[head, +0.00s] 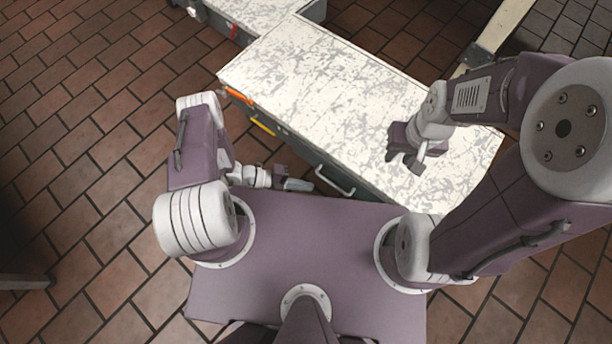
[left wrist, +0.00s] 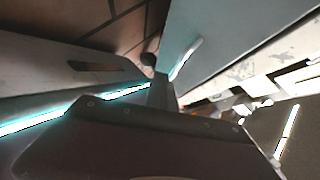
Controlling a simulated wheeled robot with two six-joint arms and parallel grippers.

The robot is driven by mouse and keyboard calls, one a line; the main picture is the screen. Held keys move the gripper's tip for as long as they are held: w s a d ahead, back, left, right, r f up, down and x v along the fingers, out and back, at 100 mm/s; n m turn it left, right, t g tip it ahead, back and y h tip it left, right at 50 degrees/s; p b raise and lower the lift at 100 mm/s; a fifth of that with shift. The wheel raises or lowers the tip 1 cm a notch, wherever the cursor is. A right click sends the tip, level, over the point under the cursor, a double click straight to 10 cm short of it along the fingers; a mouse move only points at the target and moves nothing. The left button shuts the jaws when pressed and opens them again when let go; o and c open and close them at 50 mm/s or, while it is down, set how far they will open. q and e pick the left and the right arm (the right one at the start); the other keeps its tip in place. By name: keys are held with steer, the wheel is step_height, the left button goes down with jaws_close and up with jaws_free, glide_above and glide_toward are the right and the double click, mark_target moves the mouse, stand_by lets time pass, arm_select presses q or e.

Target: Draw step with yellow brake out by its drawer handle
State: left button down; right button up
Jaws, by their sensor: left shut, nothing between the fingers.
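The grey unit's front face below the white counter carries a yellow brake piece (head: 262,126) and a pale bar handle (head: 335,182). In the left wrist view, a pale bar handle (left wrist: 187,58) stands out from a blue-grey panel. My left gripper (head: 303,185) is low beside the unit's front, left of the pale handle, and is shut and empty. Its fingers (left wrist: 160,88) show just below the handle in the wrist view; I cannot tell whether they touch it. My right gripper (head: 405,164) is above the counter top with its fingers apart and empty.
The mottled white counter top (head: 320,85) is bare. An orange piece (head: 238,96) sits on the front face, left of the yellow one. Another grey unit (head: 225,20) stands at the top. Brick-tiled floor (head: 90,110) lies open at the left.

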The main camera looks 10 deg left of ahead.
arm_select(q)
steer(key=shift+s+a, duration=0.55)
steer(key=shift+s, duration=0.3)
arm_select(e)
steer(key=shift+s+a+r, duration=0.1)
steer(key=shift+a, duration=0.4)
